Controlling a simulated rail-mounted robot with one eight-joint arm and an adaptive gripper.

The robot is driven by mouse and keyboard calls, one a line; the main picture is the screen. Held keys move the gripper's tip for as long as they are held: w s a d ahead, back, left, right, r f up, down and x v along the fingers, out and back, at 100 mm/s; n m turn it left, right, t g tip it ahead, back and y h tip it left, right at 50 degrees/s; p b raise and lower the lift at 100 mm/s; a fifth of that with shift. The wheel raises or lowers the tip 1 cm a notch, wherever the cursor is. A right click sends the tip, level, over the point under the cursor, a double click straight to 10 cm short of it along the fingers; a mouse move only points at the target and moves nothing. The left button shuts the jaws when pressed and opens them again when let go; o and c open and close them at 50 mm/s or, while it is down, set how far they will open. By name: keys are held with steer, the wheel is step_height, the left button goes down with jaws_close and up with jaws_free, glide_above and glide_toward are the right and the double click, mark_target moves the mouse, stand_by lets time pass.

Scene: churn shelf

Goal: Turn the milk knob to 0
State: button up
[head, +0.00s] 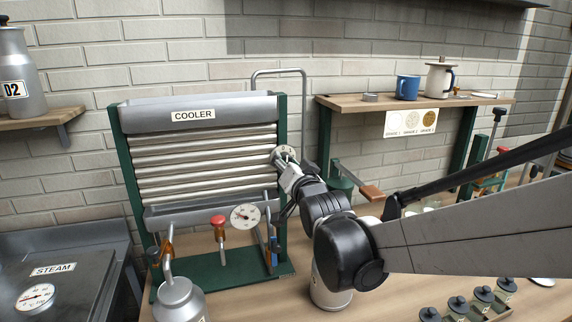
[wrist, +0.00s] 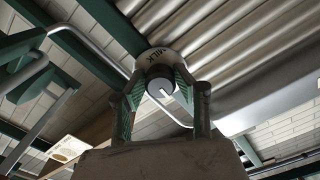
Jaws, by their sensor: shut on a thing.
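The milk knob (wrist: 159,82) is a dark round knob with a white mark, in front of a pale dial plate (wrist: 152,58) lettered MILK. In the head view the dial plate (head: 284,151) sits at the right side of the cooler (head: 196,116), by its green post. My gripper (wrist: 160,88) has one finger on each side of the knob and is shut on it. In the head view my gripper (head: 284,166) covers most of the knob. The dial's numbers are too small or hidden to read, so I cannot tell the setting.
A round gauge (head: 245,216) and a red-topped valve (head: 218,221) stand in front of the cooler's lower part. A metal can (head: 181,300) is at the front. A bent pipe (head: 279,72) rises behind the cooler. A wooden shelf (head: 340,102) is at right.

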steer(key=shift+n, duration=0.4)
steer(key=o, duration=1.1)
steer(key=v, duration=1.2)
steer(key=s+d+f+g+h, duration=0.1)
steer(key=s+d+f+g, duration=0.2)
steer(key=s, duration=0.4)
steer(key=s+d+f+n+g+h, duration=0.1)
steer(key=s+d+f+g+h, duration=0.1)
steer(key=s+d+f, duration=0.4)
steer(key=s+d+f+g+h, duration=0.2)
steer(key=s+d+f+g, duration=0.2)
steer(key=s+d, duration=0.3)
steer(key=shift+s+d+f+n+g, duration=0.3)
steer(key=shift+s+f+n+g, duration=0.1)
steer(key=shift+g, duration=0.2)
